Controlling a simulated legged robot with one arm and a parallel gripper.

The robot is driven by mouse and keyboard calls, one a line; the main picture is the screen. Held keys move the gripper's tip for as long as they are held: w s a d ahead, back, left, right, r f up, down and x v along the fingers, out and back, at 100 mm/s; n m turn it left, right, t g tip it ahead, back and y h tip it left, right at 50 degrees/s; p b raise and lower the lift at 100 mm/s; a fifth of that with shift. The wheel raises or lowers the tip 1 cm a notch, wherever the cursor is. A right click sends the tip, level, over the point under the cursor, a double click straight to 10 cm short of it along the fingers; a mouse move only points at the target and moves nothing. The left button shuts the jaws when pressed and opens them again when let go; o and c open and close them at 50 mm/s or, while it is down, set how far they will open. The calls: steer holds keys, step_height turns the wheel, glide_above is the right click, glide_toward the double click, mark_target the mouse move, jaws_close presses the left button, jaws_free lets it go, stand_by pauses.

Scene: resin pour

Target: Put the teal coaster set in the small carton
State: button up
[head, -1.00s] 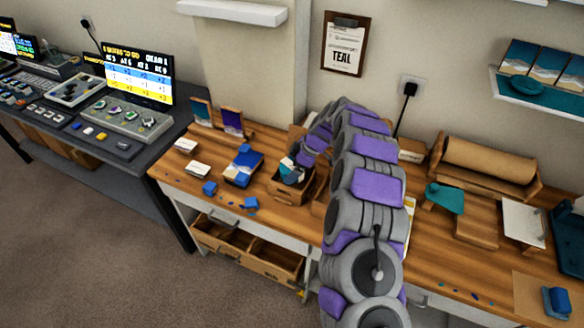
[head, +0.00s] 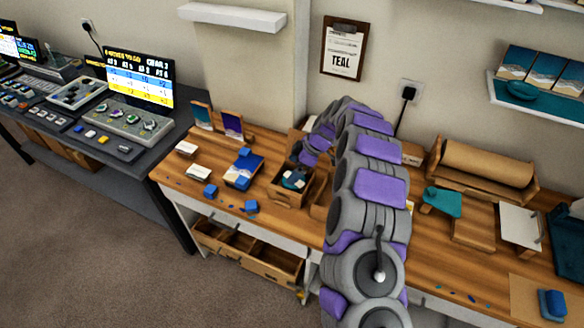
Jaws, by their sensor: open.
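A small brown carton (head: 285,200) stands open near the front edge of the wooden workbench, left of my arm. A teal, white and dark item, apparently the coaster set (head: 293,180), lies inside it, partly below the rim. My gripper (head: 298,158) is open just above and behind the carton, apart from the item. Its fingertips are small and partly hidden by my own arm, which crosses the middle of the view.
A blue-covered stack (head: 243,170) and blue blocks (head: 210,190) lie left of the carton. Another brown box (head: 320,205) stands to its right, partly behind my arm. A teal piece (head: 443,201) rests on a wooden stand at right. A clipboard (head: 343,47) reads TEAL.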

steer(key=p+v, duration=0.2)
steer(key=v, duration=0.9)
steer(key=s+r+m+g+h, duration=0.1)
steer(key=s+r+m, duration=0.2)
steer(key=s+r, duration=0.55)
steer(key=s+r+m, duration=0.3)
steer(key=s+r, duration=0.2)
steer(key=s, duration=0.7)
steer(key=s+d+m+h, duration=0.1)
steer(key=s+d+m, duration=0.3)
steer(key=s, duration=0.5)
steer(key=s+d+f+m+h, duration=0.1)
steer(key=s+d, duration=0.4)
steer(key=s, duration=0.5)
steer(key=s+d+m+g+h, duration=0.1)
steer(key=s+d+m+h, duration=0.2)
steer(key=s+m, duration=0.3)
steer(key=s+d, duration=0.1)
steer(key=s, duration=0.3)
steer(key=shift+s+d+f+m, duration=0.2)
steer(key=shift+f+m, duration=0.1)
steer(key=shift+f, duration=0.1)
steer(key=shift+a, duration=0.15)
